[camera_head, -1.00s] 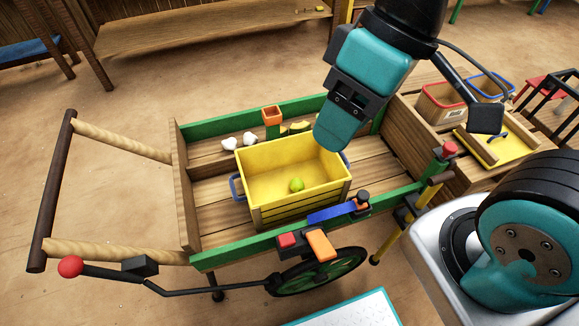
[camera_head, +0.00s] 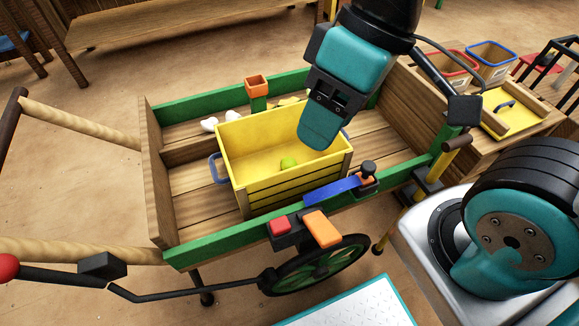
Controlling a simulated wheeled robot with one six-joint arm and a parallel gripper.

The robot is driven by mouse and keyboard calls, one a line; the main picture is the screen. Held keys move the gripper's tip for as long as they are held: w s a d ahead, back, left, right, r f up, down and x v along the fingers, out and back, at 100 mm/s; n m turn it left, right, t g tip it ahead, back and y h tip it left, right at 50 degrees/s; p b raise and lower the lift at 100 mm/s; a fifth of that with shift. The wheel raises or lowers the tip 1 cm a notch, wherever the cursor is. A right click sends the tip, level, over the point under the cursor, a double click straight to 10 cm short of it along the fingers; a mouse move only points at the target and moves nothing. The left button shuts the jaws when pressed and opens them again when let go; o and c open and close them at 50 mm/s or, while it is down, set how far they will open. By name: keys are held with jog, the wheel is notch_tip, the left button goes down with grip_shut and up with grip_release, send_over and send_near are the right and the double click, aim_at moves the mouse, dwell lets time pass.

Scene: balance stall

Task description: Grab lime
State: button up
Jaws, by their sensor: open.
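The lime (camera_head: 288,163) is a small green ball inside the yellow crate (camera_head: 300,188), near its front wall. The crate stands in the wooden cart. My gripper (camera_head: 318,133) hangs from above, over the right part of the crate, to the upper right of the lime and apart from it. It is open and empty; its teal finger points down, and the gap between the fingers is not clear from this angle.
The cart has green side rails (camera_head: 225,236) and a wooden end wall (camera_head: 158,172). White objects (camera_head: 209,124) lie behind the crate. A blue lever (camera_head: 331,190) and an orange block (camera_head: 321,228) sit on the front rail. Red-rimmed and blue-rimmed bins (camera_head: 490,62) stand at the right.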

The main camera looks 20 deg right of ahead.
jog(key=o, duration=0.3)
jog(key=shift+o, duration=1.3)
jog(key=w+f+m+h+p, duration=0.1)
jog(key=w+f+m+p, duration=0.1)
jog(key=w+m, duration=0.5)
jog(key=w+f, duration=0.1)
jog(key=w, duration=0.2)
jog(key=shift+f, duration=0.15)
jog(key=m+h+p, duration=0.2)
jog(key=m+h, duration=0.2)
jog(key=m, duration=0.9)
send_over(289, 159)
jog(key=shift+g, duration=0.4)
jog(key=f, duration=2.7)
jog(key=shift+s+a+f, duration=0.15)
jog(key=shift+a+f, duration=0.15)
jog(key=shift+a, duration=0.05)
jog(key=shift+d+f, duration=0.15)
jog(key=shift+f, duration=1.45)
jog(key=shift+d+f, duration=0.15)
jog(key=shift+f, duration=1.4)
